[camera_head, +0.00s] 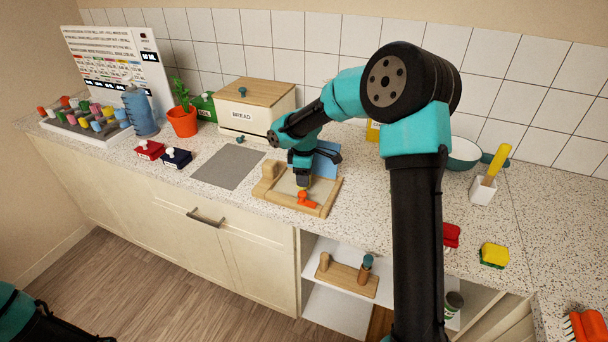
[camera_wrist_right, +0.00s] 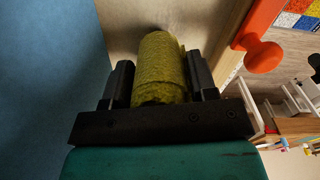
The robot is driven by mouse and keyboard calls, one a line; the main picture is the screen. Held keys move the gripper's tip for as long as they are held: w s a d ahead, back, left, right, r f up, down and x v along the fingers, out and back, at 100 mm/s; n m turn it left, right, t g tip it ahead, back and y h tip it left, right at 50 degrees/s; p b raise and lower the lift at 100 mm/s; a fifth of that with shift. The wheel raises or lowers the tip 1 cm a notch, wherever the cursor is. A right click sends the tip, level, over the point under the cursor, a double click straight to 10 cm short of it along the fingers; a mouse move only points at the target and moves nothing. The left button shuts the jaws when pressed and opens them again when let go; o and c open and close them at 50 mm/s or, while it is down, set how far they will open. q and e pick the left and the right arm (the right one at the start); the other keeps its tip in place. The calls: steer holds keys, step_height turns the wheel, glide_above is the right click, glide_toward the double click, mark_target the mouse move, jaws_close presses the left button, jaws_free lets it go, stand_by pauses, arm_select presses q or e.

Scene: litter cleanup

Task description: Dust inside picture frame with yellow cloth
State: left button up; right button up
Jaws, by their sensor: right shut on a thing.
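The yellow cloth (camera_wrist_right: 160,68) is a rolled, fuzzy piece held between the fingers of my right gripper (camera_wrist_right: 160,85). In the head view my right gripper (camera_head: 303,181) points down over a light wooden frame (camera_head: 325,204) lying on the counter. The cloth is too small to make out there. An orange knob-like piece (camera_head: 306,199) sits at the frame's front part; it also shows at the right of the wrist view (camera_wrist_right: 263,55). A blue panel (camera_head: 327,160) stands behind the gripper. I cannot tell whether the cloth touches the frame's inside surface. My left gripper is not in view.
A grey mat (camera_head: 228,168) lies left of the frame, with a bread box (camera_head: 256,107) behind it. A yellow sponge (camera_head: 494,255) and a white holder with a yellow-handled tool (camera_head: 483,190) stand to the right. An open shelf (camera_head: 340,305) is below the counter.

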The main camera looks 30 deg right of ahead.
steer(key=shift+f, duration=0.6)
stand_by(0.7)
steer(key=shift+w+a, duration=0.9)
steer(key=shift+w, duration=0.3)
steer(key=shift+s+d, duration=0.9)
steer(key=shift+s, duration=0.3)
steer(key=shift+s+d, duration=0.45)
steer(key=shift+s, duration=0.2)
steer(key=shift+s+d, duration=0.45)
steer(key=shift+s, duration=0.15)
